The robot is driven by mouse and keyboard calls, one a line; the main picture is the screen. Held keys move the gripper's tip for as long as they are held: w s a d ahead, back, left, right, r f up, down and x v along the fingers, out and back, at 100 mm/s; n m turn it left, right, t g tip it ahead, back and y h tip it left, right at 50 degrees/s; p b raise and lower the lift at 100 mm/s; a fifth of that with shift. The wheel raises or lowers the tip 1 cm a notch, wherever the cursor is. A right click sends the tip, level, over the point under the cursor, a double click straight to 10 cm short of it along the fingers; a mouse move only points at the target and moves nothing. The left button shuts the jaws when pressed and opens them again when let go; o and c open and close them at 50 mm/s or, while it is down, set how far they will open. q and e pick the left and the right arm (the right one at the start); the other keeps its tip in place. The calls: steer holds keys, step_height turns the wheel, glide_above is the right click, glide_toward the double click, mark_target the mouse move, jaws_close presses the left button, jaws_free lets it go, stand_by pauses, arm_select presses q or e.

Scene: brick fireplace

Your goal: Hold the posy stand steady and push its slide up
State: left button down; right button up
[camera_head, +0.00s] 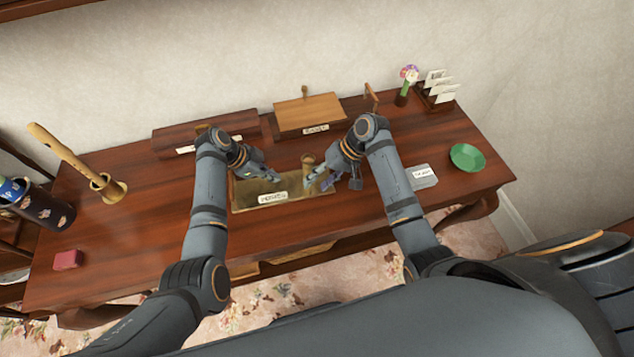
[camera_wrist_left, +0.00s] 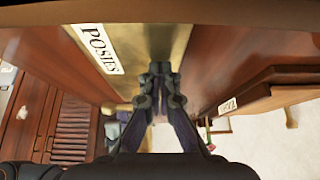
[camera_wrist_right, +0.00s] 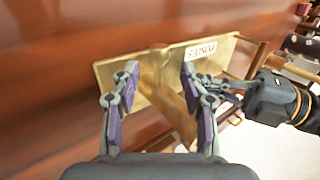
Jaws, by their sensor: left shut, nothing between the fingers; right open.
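The posy stand is a brass piece on the desk's middle, with a flat base (camera_head: 243,195) bearing a white POSIES label (camera_head: 272,197) and a round brass upright (camera_head: 308,161) at its right. Its base also shows in the left wrist view (camera_wrist_left: 168,42). My right gripper (camera_wrist_right: 160,70) is open, its fingers to either side of the brass upright (camera_wrist_right: 170,92) in the right wrist view; contact cannot be told. My left gripper (camera_wrist_left: 160,68) is shut and empty over the base near the label. I cannot tell which part is the slide.
A wooden-lidded box (camera_head: 308,112) and a long dark box (camera_head: 180,138) stand behind. Right are a flower in a holder (camera_head: 409,75), a card rack (camera_head: 438,100), a green dish (camera_head: 467,157) and a labelled card (camera_head: 421,180).

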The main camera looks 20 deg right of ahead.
steer(key=shift+a+f, duration=0.3)
steer(key=shift+f, duration=0.25)
steer(key=shift+c, duration=0.3)
jaws_close()
